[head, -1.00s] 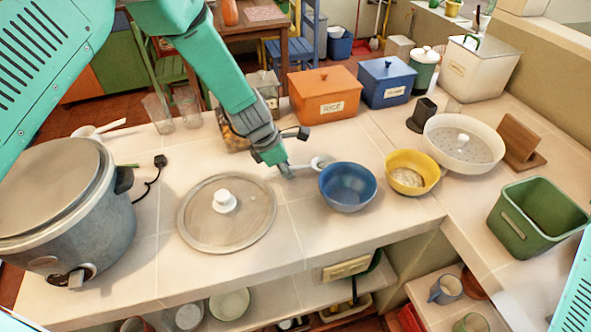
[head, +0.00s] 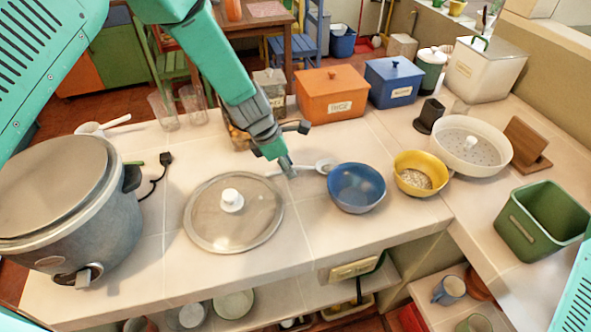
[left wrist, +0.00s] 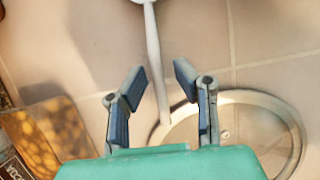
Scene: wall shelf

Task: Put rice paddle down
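A white paddle-like utensil (head: 325,166) with a long thin handle lies at the counter's middle, between the round glass lid (head: 262,222) and the blue bowl (head: 357,187). Its handle (left wrist: 152,40) shows in the left wrist view and runs down between my fingers to the lid's rim. My left gripper (head: 290,170) is low over this handle. In the left wrist view its fingers (left wrist: 160,82) are apart, one on each side of the handle, with gaps visible. Whether the handle touches the counter below the fingers is hard to tell. My right gripper is out of view.
A grey rice cooker (head: 75,220) stands at the left, with another white-handled utensil (head: 103,126) behind it. A yellow bowl (head: 420,172), a white colander (head: 470,158) and a green bin (head: 540,225) stand right. Orange (head: 332,93) and blue (head: 393,82) boxes stand behind.

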